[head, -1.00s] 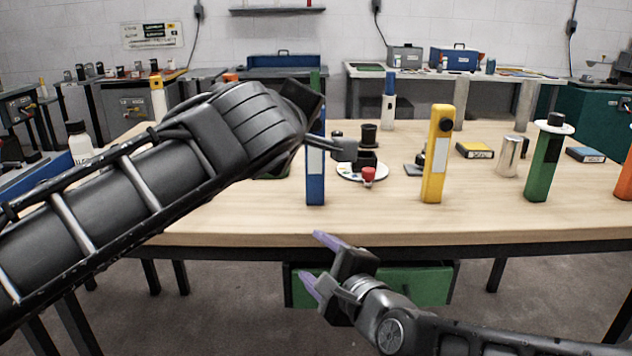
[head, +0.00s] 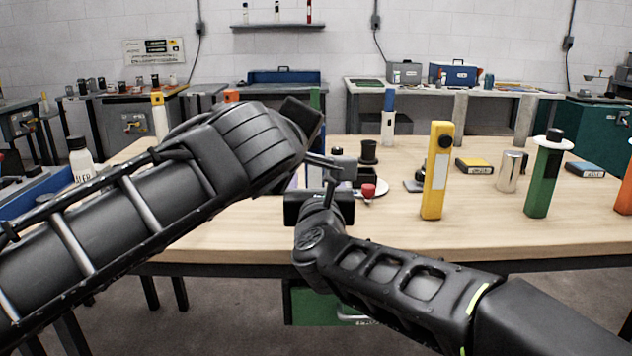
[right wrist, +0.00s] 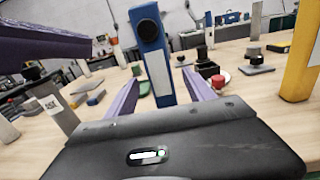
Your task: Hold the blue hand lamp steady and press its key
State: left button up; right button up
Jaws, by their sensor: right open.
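The blue hand lamp (right wrist: 158,60) stands upright on the table, with a round black key (right wrist: 148,29) near its top and a pale panel below. In the head view my arms hide most of it. My right gripper (right wrist: 161,80) is open, its purple fingers on either side of the lamp's lower part in the right wrist view; I cannot tell whether they touch it. In the head view the right gripper (head: 318,205) is at the table's front, fingers hidden. My left gripper (head: 330,168) is near the lamp; a purple finger, apparently its own, enters the right wrist view at upper left.
A yellow lamp (head: 436,170) and a green lamp (head: 545,175) stand to the right on the wooden table (head: 480,228).

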aim_at(314, 166)
jog(key=shift+w+a, duration=0.2)
jog(key=shift+w, duration=3.7)
jog(key=shift+c, duration=0.5)
grip_shut()
pick_arm(q)
jog(key=shift+c, duration=0.4)
grip_shut()
dwell(0.4)
